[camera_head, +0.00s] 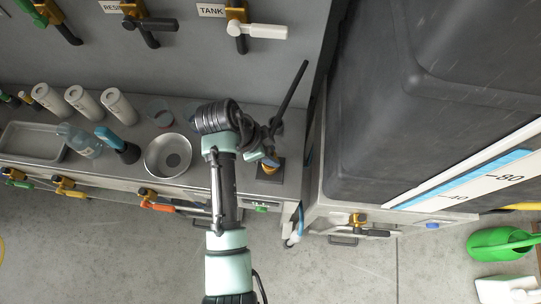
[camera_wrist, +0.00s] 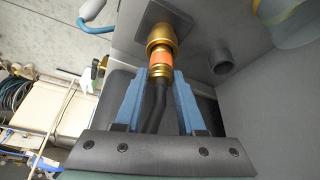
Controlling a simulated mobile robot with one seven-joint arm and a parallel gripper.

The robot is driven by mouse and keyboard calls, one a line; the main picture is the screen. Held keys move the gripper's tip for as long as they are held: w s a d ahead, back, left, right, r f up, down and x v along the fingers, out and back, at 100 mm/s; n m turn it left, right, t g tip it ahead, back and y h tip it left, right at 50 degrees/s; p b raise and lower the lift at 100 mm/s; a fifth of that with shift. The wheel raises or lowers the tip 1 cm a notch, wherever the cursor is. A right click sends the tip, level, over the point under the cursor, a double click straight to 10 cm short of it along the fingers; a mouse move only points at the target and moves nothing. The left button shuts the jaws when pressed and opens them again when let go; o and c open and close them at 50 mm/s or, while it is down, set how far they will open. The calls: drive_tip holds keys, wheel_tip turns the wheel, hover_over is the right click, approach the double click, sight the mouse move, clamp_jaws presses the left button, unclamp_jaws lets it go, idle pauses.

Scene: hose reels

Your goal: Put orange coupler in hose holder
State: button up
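The orange coupler (camera_wrist: 161,60), an orange band between brass rings with a black hose (camera_wrist: 153,108) behind it, stands at a dark square plate (camera_wrist: 180,18) in the wrist view. This plate looks like the hose holder; I cannot tell how deep the coupler sits. In the head view, the dark holder (camera_head: 270,178) shows at the counter's right end, with a small brass-orange part on it. My gripper (camera_wrist: 158,74) is open, its blue fingers on either side of the hose just behind the coupler, with slim gaps. My gripper (camera_head: 262,157) is partly hidden by the wrist in the head view.
Left of my arm, a steel bowl (camera_head: 168,156), a blue-handled tool (camera_head: 119,146), a clear bottle (camera_head: 78,140), a tray (camera_head: 32,143) and several white cylinders (camera_head: 119,107) stand on the counter. A large dark tank (camera_head: 430,90) stands at right. A grey round socket (camera_wrist: 221,62) is beside the holder.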

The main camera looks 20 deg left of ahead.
clamp_jaws()
drive_tip(key=shift+r, duration=0.15)
